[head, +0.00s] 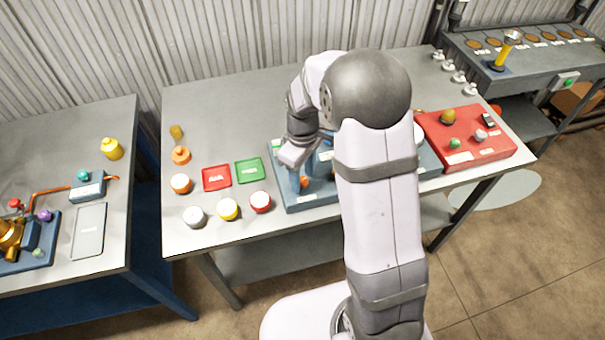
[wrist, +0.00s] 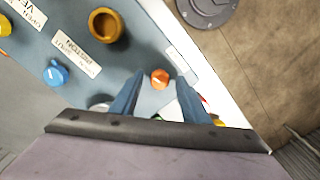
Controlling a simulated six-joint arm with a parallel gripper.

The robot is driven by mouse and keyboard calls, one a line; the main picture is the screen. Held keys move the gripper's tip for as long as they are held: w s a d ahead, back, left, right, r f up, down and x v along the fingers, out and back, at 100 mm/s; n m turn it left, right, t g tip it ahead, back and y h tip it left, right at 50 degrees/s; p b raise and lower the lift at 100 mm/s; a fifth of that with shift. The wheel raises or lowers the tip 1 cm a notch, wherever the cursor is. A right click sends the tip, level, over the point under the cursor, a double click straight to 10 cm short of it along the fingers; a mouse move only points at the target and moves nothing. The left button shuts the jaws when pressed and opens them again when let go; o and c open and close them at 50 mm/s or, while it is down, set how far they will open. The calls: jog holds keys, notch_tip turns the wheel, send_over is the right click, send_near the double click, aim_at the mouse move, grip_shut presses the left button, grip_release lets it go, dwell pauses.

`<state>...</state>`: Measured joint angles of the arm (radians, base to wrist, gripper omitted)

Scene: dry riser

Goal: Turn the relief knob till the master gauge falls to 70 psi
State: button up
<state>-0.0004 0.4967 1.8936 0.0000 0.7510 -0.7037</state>
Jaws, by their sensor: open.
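My gripper (head: 303,184) is open over the front left part of a blue-grey panel (head: 288,202). In the wrist view my gripper (wrist: 160,82) has its two blue fingers either side of a small orange-red knob (wrist: 160,78), with gaps visible on both sides.
The panel also bears a blue knob (wrist: 56,73) and an orange-brown ring-shaped fitting (wrist: 106,25). Left of it lie a red tray (head: 216,178), a green tray (head: 249,170) and several round caps. A red box (head: 462,158) stands at right. My arm hides much of the panel.

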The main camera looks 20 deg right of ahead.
aim_at(303, 179)
jog(key=c, duration=1.1)
jog(key=shift+o, duration=0.2)
jog(key=shift+m, duration=1.2)
jog(key=o, duration=1.1)
jog(key=shift+c, duration=0.2)
jog(key=shift+r, duration=0.1)
jog(key=shift+r+b, duration=0.7)
jog(key=shift+r, duration=2.9)
